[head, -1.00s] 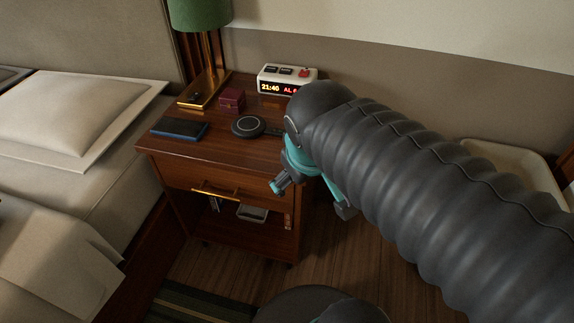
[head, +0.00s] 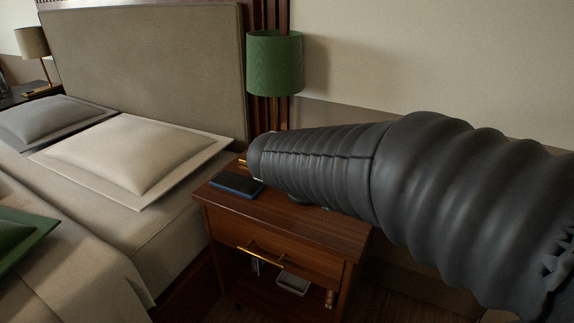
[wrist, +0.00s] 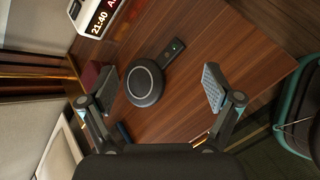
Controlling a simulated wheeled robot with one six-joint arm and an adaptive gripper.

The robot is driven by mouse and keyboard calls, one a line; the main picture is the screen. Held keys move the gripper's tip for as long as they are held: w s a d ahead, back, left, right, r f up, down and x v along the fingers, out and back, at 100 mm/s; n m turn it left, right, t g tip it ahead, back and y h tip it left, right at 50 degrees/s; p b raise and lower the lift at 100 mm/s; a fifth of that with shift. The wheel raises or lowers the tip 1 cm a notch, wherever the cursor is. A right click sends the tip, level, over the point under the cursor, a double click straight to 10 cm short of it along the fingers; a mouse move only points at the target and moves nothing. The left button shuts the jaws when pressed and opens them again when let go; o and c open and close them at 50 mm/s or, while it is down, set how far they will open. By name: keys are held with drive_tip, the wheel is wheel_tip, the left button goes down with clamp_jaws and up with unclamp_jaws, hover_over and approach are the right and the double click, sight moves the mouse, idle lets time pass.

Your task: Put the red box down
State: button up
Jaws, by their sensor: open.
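The small dark red box (wrist: 90,76) sits on the wooden nightstand (wrist: 235,50) at the left of the wrist view, partly hidden behind my left finger. My gripper (wrist: 160,84) is open above the nightstand, its two grey-padded fingers spread wide. Nothing is held between them; the box lies outside the left finger. I cannot tell whether that finger touches it. In the head view the nightstand (head: 300,222) shows, but my arm hides the box and my gripper.
A round black charging pad (wrist: 145,84) and a small dark device (wrist: 172,52) lie below my gripper. An alarm clock (wrist: 98,18) stands at the upper left. A dark blue flat item (head: 237,185) lies near the nightstand's left edge, and a green lamp (head: 275,62) stands behind.

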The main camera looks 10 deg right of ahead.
drive_tip(key=w+a+n+t, duration=0.1)
drive_tip(key=w+a+n, duration=0.2)
drive_tip(key=w+a+n+t, duration=0.1)
drive_tip(key=w+a+n, duration=0.2)
drive_tip(key=w, duration=0.1)
drive_tip(key=w+a+f+n+t+b, duration=0.1)
drive_tip(key=w+a+n+t, duration=0.1)
drive_tip(key=w+a+n, duration=0.1)
drive_tip(key=shift+w+a+f+n+h, duration=0.15)
drive_tip(key=shift+w+n+h, duration=0.25)
drive_tip(key=shift+w, duration=0.2)
drive_tip(key=shift+w+a, duration=0.1)
drive_tip(key=shift+w, duration=0.2)
drive_tip(key=b+x, duration=0.1)
drive_tip(key=x, duration=1.2)
drive_tip(key=shift+w+d, duration=0.2)
drive_tip(key=c, duration=1.3)
